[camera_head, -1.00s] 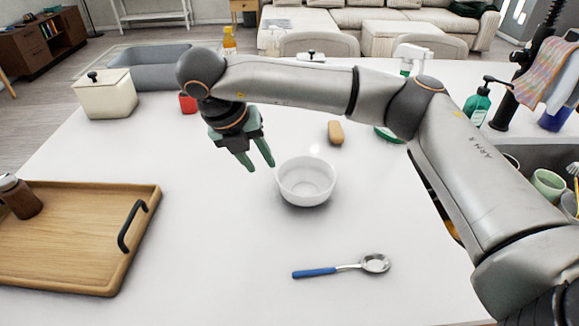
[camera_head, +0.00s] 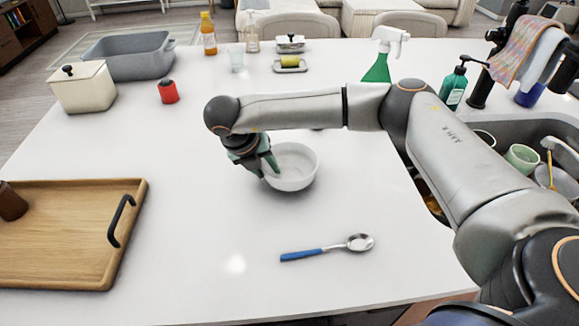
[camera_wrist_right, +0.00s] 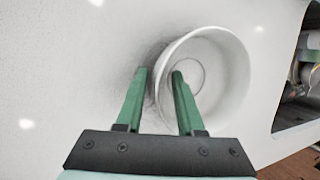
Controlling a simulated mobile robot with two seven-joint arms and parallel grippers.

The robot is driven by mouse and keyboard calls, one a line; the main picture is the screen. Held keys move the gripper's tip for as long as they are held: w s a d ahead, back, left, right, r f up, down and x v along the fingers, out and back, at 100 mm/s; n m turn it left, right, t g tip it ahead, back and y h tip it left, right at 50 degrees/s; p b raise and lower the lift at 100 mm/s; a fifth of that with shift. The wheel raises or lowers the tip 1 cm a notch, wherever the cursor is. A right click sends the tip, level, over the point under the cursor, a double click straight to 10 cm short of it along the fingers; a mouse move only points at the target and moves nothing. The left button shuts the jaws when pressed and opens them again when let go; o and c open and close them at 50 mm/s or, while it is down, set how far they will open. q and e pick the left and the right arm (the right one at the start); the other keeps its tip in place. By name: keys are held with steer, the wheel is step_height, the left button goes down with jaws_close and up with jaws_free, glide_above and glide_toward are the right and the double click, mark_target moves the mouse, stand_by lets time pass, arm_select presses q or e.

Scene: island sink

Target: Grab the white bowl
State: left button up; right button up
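The white bowl (camera_head: 297,164) stands upright and empty on the white counter in the head view. It also shows in the right wrist view (camera_wrist_right: 228,78). My right gripper (camera_head: 267,166) is low at the bowl's left rim. In the right wrist view, its green fingers (camera_wrist_right: 160,74) are apart. One finger is outside the bowl at the left and the other reaches over the inside, with the rim between them and gaps still visible. Whether a fingertip touches the bowl I cannot tell. My left gripper is not in view.
A spoon with a blue handle (camera_head: 301,254) lies in front of the bowl. A wooden tray (camera_head: 70,265) is at the left. A green spray bottle (camera_head: 377,70) stands behind my right arm, and the sink (camera_head: 499,123) is at the right. The counter's middle left is clear.

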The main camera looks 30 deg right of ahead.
steer(key=shift+d+f, duration=0.1)
steer(key=shift+f, duration=0.05)
jaws_close()
stand_by(1.4)
